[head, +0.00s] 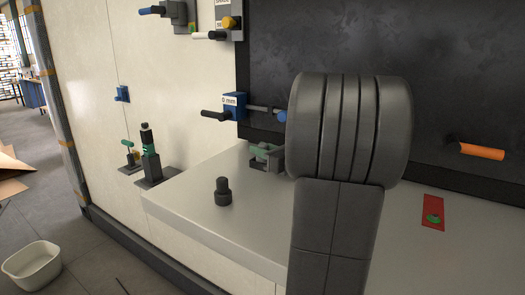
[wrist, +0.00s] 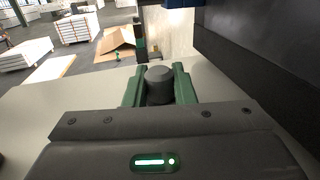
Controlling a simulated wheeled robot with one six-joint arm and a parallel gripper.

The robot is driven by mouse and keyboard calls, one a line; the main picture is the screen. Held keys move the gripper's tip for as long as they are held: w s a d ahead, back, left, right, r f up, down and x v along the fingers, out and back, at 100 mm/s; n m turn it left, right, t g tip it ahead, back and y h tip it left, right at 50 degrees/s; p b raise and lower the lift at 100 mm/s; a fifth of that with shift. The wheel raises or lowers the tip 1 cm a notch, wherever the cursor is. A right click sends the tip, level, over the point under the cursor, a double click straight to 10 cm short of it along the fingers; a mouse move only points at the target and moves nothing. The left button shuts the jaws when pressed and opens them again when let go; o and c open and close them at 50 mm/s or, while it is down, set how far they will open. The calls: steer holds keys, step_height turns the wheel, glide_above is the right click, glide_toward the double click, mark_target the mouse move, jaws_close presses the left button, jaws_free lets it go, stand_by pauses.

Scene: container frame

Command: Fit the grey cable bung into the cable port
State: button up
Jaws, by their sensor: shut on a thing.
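The grey cable bung (wrist: 159,84) is a dark grey round plug between the green fingers in the wrist view. My gripper (wrist: 160,88) is shut on it, one finger on each side. In the head view my gripper (head: 264,153) is low over the back of the pale bench, partly hidden behind my arm. The bung is too small there to make out clearly. I cannot pick out the cable port in either view; my arm hides part of the bench and the dark panel.
A dark stepped knob (head: 223,192) stands on the pale bench (head: 185,203), left of my gripper. A blue box (head: 234,106) with a black handle is on the wall behind. An orange handle (head: 481,151) and a red plate (head: 433,213) are at right. The bench's front left is clear.

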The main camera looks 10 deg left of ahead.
steer(key=shift+f, duration=0.75)
steer(key=o, duration=1.1)
steer(key=shift+s, duration=0.1)
steer(key=shift+c, duration=0.2)
steer(key=shift+s+d+f+b, duration=0.2)
steer(key=shift+s+d+b, duration=0.1)
steer(key=shift+d, duration=0.25)
steer(key=v, duration=0.6)
steer(key=shift+w+d+r, duration=0.1)
steer(key=shift+r, duration=0.25)
steer(key=shift+s+d+f+b, duration=0.15)
steer(key=shift+s+d+b, duration=0.15)
steer(key=shift+d, duration=0.1)
steer(key=shift+a+r+n+g, duration=0.3)
steer(key=shift+r+n+g, duration=0.1)
steer(key=shift+n+g, duration=0.15)
